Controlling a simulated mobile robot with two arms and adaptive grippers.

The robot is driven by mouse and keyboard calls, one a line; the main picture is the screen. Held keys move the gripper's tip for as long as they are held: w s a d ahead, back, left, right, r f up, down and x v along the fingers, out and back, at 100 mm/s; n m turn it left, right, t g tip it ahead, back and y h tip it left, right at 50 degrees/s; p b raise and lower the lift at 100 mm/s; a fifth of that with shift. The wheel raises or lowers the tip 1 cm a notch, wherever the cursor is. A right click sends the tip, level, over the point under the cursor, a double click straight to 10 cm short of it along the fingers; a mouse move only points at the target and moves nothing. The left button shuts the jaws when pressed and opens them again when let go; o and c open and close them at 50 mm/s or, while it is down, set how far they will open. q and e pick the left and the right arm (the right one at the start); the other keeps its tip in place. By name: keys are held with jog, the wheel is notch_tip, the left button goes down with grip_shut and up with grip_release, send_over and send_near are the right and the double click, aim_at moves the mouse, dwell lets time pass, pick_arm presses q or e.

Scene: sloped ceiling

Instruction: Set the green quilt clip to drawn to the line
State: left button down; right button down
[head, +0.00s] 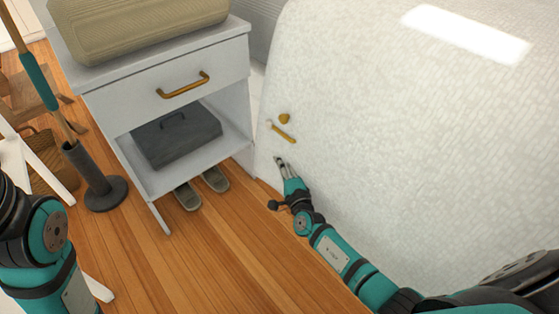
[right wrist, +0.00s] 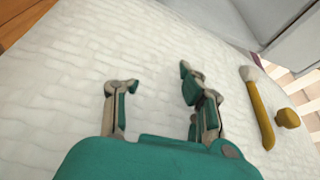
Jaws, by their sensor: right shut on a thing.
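My right gripper (head: 283,163) is at the lower left side of the white quilted surface. In the right wrist view its fingers (right wrist: 160,92) stand apart, one on each side of a gap. A green and pale piece (right wrist: 188,78) lies along the right finger. It looks like the green quilt clip, but I cannot clearly separate it from the finger. The gripper is shut on it. Any line on the quilt (head: 400,130) is not discernible. My left arm shows at the lower left; its gripper is out of the frame.
A white nightstand (head: 240,90) stands to the left, with slippers (head: 215,180) beneath. A dark stand (head: 105,192) holds a pole. Wooden floor (head: 215,255) is clear in front.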

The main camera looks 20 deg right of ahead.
jog(key=shift+s+f, duration=0.25)
jog(key=shift+f, duration=0.2)
jog(key=c, duration=1.1)
grip_release()
jog(key=shift+s+d, duration=0.1)
jog(key=shift+d, duration=0.05)
jog(key=shift+o, duration=0.2)
jog(key=shift+r, duration=0.15)
jog(key=s, duration=1.2)
jog(key=shift+a, duration=0.3)
